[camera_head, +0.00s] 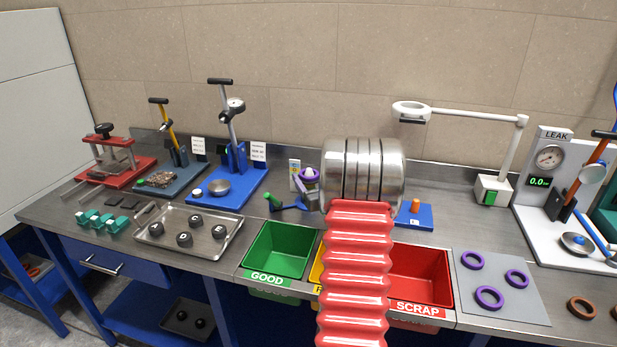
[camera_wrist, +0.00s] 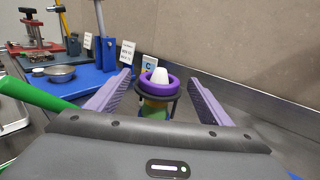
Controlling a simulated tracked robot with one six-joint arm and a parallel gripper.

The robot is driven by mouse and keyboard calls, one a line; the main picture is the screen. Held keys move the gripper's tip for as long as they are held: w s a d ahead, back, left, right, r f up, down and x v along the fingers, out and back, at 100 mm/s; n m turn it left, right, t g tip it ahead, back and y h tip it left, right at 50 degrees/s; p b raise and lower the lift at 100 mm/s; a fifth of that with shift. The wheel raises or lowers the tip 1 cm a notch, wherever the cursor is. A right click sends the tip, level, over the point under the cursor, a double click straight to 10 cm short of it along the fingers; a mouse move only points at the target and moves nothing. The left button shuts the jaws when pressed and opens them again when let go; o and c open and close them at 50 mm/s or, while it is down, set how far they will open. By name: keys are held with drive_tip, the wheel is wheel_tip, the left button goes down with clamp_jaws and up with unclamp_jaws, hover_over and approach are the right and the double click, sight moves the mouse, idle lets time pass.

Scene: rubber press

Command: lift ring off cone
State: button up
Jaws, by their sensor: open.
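A purple ring (camera_wrist: 157,87) sits around a pale cone (camera_wrist: 160,75), whose rounded tip shows above it in the wrist view. Below the ring are a yellow-green body and a dark holder (camera_wrist: 156,108). My gripper (camera_wrist: 161,79) is open and empty, with one lavender finger on each side of the ring. Gaps show between ring and fingers; I see no contact. In the head view the ring (camera_head: 310,174) is small, beside my arm, which hides part of the area; finger contact is unclear there.
A green handle (camera_head: 272,200) on a blue base lies left of the cone. In front are a green GOOD bin (camera_head: 248,266) and a red SCRAP bin (camera_head: 448,290). A grey mat (camera_head: 500,275) bears loose purple rings. A steel tray (camera_head: 160,245) is at left; the wall stands close behind.

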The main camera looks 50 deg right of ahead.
drive_tip(key=shift+x, duration=1.4)
drive_tip(key=c, duration=1.2)
drive_tip(key=shift+r, duration=5)
